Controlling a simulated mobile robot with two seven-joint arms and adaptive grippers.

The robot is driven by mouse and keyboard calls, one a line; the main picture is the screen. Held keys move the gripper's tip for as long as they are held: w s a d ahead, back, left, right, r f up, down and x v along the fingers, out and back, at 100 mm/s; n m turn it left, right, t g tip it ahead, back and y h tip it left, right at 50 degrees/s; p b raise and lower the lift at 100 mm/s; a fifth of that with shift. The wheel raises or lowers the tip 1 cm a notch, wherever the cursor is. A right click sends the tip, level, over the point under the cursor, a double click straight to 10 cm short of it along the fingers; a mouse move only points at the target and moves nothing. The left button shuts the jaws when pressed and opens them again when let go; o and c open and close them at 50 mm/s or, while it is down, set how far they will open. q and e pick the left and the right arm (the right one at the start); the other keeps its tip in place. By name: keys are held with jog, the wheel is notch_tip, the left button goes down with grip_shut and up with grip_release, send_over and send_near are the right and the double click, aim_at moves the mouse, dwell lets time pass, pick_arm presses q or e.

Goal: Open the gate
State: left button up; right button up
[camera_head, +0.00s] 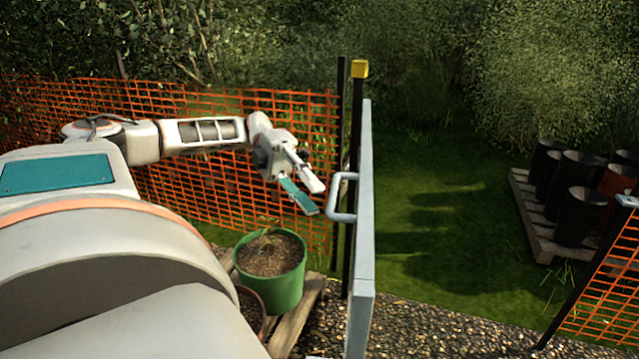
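The gate (363,230) is a pale grey panel seen nearly edge-on. It stands beside a black post with a yellow cap (359,69) and reaches toward me, so the gap to its right is clear. Its white bar handle (338,197) sticks out from its left face. My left gripper (317,198) is just left of the handle, with its two fingers spread and nothing seen between them. It looks apart from the handle, though depth is hard to judge. My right gripper is not in view.
Orange mesh fence (210,190) runs behind my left arm. A green plant pot (272,285) stands left of the gate on wooden slats. Dark pots (578,217) stand on a pallet at right. Grass (450,230) beyond the gap and gravel (430,330) are clear.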

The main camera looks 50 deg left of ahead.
pick_arm(q)
jog(key=w+a+r, duration=0.1)
jog(key=a, duration=0.5)
jog(key=shift+a+r, duration=0.2)
jog(key=shift+a, duration=0.15)
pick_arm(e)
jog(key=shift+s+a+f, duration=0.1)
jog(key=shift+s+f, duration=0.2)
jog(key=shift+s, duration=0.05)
pick_arm(q)
jog(key=shift+r, duration=0.1)
